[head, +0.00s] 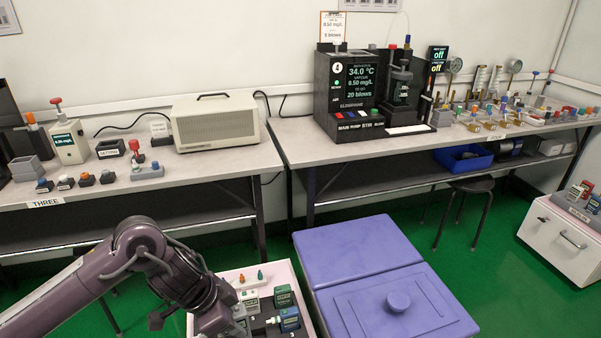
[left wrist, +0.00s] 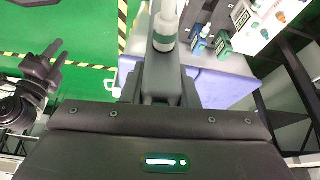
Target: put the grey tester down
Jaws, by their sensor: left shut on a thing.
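The grey tester (left wrist: 166,28) is in the jaws of my left gripper (left wrist: 163,52) in the left wrist view. Its pale upper end shows past the fingertips, and the rest is hidden by the fingers. In the head view my left gripper (head: 238,322) is low at the bottom edge, over the left part of a pale tray (head: 229,277); its fingertips are mostly hidden. I cannot tell whether the tester touches the tray. My right gripper (left wrist: 50,66) shows at the left of the left wrist view, with its fingers apart and nothing between them.
A green tester (head: 284,296), a blue tester (head: 289,319) and a whitish tester (head: 251,298) stand in the tray. A purple lidded bin (head: 350,245) is right of it. Benches (head: 225,166) with instruments line the wall behind.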

